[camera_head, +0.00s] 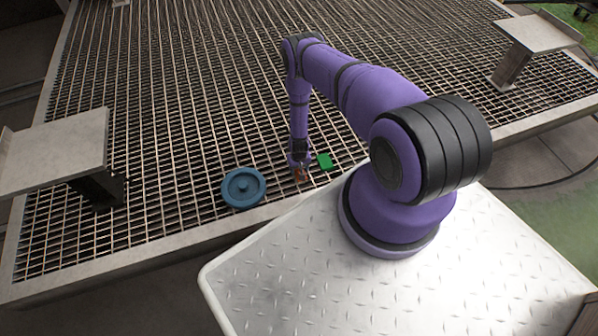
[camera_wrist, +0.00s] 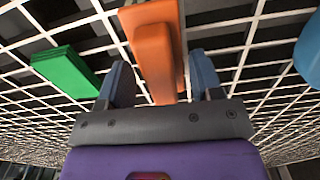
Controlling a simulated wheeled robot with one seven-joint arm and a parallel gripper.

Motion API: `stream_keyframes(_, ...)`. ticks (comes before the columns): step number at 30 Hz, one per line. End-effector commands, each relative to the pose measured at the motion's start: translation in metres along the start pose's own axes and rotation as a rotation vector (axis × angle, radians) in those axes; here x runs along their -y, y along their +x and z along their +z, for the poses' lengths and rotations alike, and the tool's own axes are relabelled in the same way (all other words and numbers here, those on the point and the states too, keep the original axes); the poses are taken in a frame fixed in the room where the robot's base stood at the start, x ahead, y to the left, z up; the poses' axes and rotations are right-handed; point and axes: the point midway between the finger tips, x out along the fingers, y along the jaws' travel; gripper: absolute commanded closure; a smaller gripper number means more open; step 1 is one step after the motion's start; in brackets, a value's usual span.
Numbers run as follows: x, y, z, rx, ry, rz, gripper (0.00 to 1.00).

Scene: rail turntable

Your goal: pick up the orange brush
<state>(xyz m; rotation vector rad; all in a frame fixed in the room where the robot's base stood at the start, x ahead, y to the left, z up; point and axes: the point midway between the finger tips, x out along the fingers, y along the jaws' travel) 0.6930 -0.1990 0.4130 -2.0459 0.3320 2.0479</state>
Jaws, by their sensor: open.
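The orange brush (camera_wrist: 153,50) lies in the upper middle of the wrist view, with one end reaching between the two fingers of my gripper (camera_wrist: 163,82). The fingers are apart, one on each side of the brush, and I see no clear contact. In the head view my gripper (camera_head: 299,167) points down low over the grating, near its front edge. Only a small orange-brown bit of the brush (camera_head: 300,176) shows there, at the fingertips; the rest is hidden by my gripper.
A green block (camera_head: 324,161) lies close to the right of my gripper in the head view. A round blue lidded thing (camera_head: 243,187) sits to the left. The metal grating (camera_head: 190,110) is clear beyond. Flat raised plates stand at the left (camera_head: 58,150) and far right (camera_head: 538,33).

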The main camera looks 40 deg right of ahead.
Motion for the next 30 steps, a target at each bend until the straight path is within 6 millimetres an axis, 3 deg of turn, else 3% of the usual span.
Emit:
stream_keyframes(7,0.0,0.001,-0.001,-0.001,0.0,0.0,0.4)
stream_keyframes(12,0.0,0.001,-0.001,-0.001,0.0,0.0,0.76)
stream_keyframes(23,0.0,-0.002,-0.001,-0.001,0.0,0.0,0.77)
stream_keyframes(30,0.0,-0.019,-0.001,-0.001,0.001,0.0,0.77)
